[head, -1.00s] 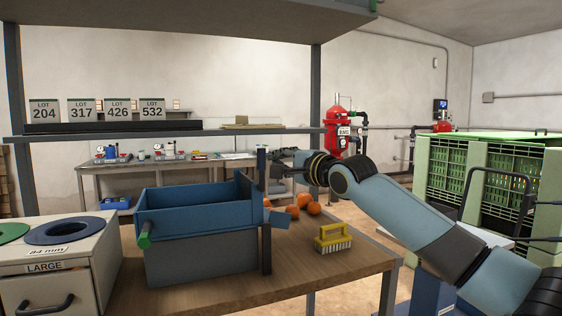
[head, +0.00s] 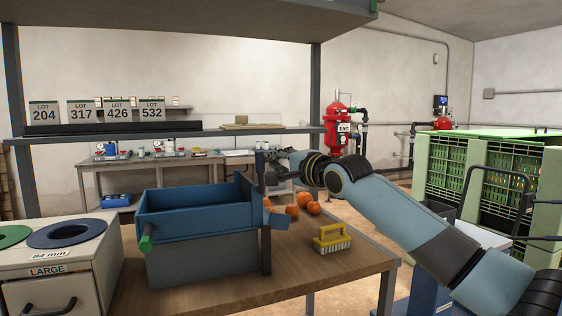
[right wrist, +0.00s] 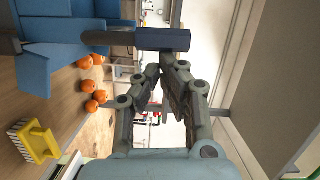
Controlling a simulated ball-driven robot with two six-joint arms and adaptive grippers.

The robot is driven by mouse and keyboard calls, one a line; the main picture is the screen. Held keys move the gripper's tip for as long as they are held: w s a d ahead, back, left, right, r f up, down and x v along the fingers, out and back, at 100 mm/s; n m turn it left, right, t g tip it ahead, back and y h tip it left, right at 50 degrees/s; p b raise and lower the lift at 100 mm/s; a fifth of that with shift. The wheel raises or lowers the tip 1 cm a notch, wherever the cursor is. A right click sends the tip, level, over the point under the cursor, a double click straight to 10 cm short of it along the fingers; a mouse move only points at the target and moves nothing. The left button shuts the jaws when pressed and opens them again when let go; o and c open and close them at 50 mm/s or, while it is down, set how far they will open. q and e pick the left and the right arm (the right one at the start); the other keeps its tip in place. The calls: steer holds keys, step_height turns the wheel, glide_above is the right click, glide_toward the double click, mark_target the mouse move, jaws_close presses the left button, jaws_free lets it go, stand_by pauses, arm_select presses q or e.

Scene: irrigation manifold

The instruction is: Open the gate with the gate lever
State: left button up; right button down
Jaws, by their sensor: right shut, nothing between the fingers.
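The blue bin (head: 190,232) stands on the wooden table, with an upright dark post (head: 266,249) at its right end. The gate lever seems to be the dark bar (right wrist: 110,38) ending in a blue-grey block (right wrist: 163,39) in the right wrist view. In the head view its top is at the post's upper end, partly hidden by my gripper. My right gripper (head: 267,160) is shut and empty beside the block. Its fingertips (right wrist: 163,68) point at the block, with a small gap seeming to show. The gate itself is not clearly visible. My left gripper is out of view.
Several oranges (head: 292,210) lie right of the bin, near a yellow brush (head: 332,238). A sizing box (head: 46,271) marked LARGE stands at left. A shelf hangs overhead; green crates (head: 470,180) stand at right.

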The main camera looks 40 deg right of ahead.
steer(key=w+a+f+n+g+h+p, duration=0.2)
steer(key=a+f+n+h+p, duration=0.1)
steer(key=a+n+p, duration=0.7)
steer(key=shift+w+n+g, duration=0.2)
steer(key=shift+n+g, duration=0.1)
steer(key=shift+n, duration=0.9)
steer(key=s+a+r+p, duration=0.1)
steer(key=s+r, duration=0.5)
steer(key=s, duration=0.3)
steer(key=shift+s+a, duration=0.25)
steer(key=shift+a, duration=0.15)
